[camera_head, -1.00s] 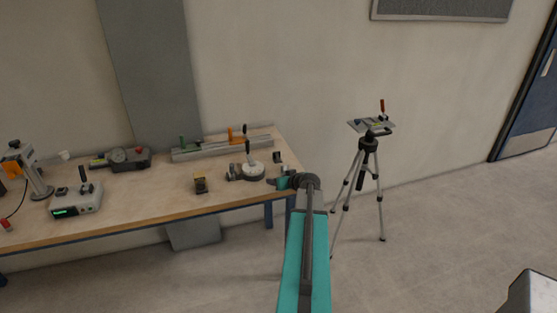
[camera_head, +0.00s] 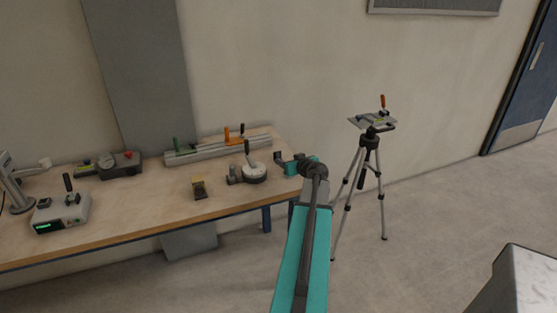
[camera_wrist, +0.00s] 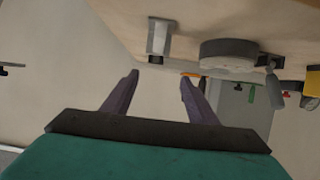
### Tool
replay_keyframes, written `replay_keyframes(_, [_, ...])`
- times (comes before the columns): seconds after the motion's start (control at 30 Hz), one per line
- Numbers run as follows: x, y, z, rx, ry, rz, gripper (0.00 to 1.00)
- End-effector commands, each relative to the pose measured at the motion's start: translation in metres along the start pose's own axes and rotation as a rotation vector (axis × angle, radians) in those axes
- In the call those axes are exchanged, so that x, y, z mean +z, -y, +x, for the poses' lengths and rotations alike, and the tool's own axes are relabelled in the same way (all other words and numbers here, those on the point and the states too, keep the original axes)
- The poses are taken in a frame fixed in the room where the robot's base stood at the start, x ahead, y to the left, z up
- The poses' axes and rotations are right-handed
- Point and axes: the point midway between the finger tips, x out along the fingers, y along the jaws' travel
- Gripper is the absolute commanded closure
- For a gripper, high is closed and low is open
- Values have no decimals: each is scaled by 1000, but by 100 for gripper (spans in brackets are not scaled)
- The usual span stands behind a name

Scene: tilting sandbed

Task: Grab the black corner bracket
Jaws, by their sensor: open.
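My gripper (camera_head: 285,161) shows small in the head view, at the bench's right end.
A round stage (camera_head: 253,174) with a black-handled clamp stands left of the bracket. A yellow-and-black block (camera_head: 199,188) is nearer the front edge. A rail (camera_head: 210,150) with green and orange clamps lies behind. A tripod (camera_head: 369,150) stands to the right, off the workbench (camera_head: 130,215).

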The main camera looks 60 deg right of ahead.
Motion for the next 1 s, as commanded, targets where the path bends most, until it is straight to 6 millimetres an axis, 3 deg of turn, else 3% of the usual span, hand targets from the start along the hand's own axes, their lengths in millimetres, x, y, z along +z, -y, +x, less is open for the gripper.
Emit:
replay_keyframes(0.27, [0, -11, 5, 10, 1, 5, 47])
replay_keyframes(1.0, [0, -15, 72, 13, 1, 6, 47])
